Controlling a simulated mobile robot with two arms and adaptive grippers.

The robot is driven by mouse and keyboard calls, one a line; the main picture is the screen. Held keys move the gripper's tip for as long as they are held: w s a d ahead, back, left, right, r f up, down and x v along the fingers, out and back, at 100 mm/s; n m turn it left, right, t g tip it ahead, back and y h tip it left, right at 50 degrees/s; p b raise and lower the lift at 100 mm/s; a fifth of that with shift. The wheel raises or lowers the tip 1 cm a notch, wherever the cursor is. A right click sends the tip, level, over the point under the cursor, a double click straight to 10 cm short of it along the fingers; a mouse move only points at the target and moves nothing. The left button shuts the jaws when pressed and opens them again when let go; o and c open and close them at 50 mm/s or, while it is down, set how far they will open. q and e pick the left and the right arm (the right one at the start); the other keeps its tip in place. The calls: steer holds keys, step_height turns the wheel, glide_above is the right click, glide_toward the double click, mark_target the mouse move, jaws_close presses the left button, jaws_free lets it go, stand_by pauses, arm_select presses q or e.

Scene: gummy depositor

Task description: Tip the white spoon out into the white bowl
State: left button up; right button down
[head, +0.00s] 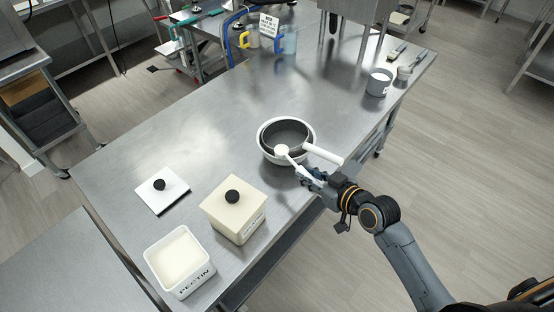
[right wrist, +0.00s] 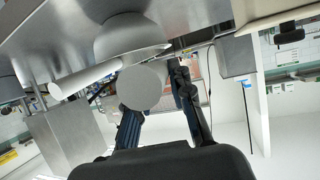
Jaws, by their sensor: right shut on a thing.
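The white bowl (head: 265,150) stands on the steel table, with a grey inside that looks empty. A thick white handle (head: 325,154) sticks out at its right; I cannot tell whether it belongs to the bowl or to a pan within it. My right gripper (head: 312,180) is shut on the handle of the white spoon (head: 283,150), just outside the bowl's near rim. The spoon's round head is over the near part of the bowl. Its contents and exact tilt are unclear. The right wrist view shows the spoon head (right wrist: 139,88) close to the bowl (right wrist: 130,38). My left gripper is not in view.
An open pectin tub (head: 182,289) holding pale powder, a lidded tub (head: 225,225) and a loose lid (head: 160,191) stand left of the bowl. A grey-white pot (head: 379,83) stands at the far right, with jugs (head: 287,42) at the back. The table's middle is clear.

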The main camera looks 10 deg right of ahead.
arm_select(q)
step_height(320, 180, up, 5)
steer(key=p, duration=0.3)
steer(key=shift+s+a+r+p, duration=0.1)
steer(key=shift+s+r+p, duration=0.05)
steer(key=shift+p, duration=0.15)
arm_select(e)
steer(key=w+a+m, duration=0.2)
steer(key=w+a, duration=0.1)
steer(key=a, duration=0.4)
steer(key=shift+w+f+m, duration=0.15)
steer(key=shift+f+m, duration=0.25)
steer(key=shift+f, duration=0.05)
arm_select(q)
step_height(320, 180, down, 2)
steer(key=shift+b, duration=1.05)
arm_select(e)
steer(key=shift+w+d+r+m+y, duration=0.1)
steer(key=shift+w+d+m+y, duration=0.15)
steer(key=shift+d, duration=0.25)
steer(key=shift+w+d+r+m+y, duration=0.1)
steer(key=shift+w+d+m+y, duration=0.05)
steer(key=shift+d+m+y, duration=0.3)
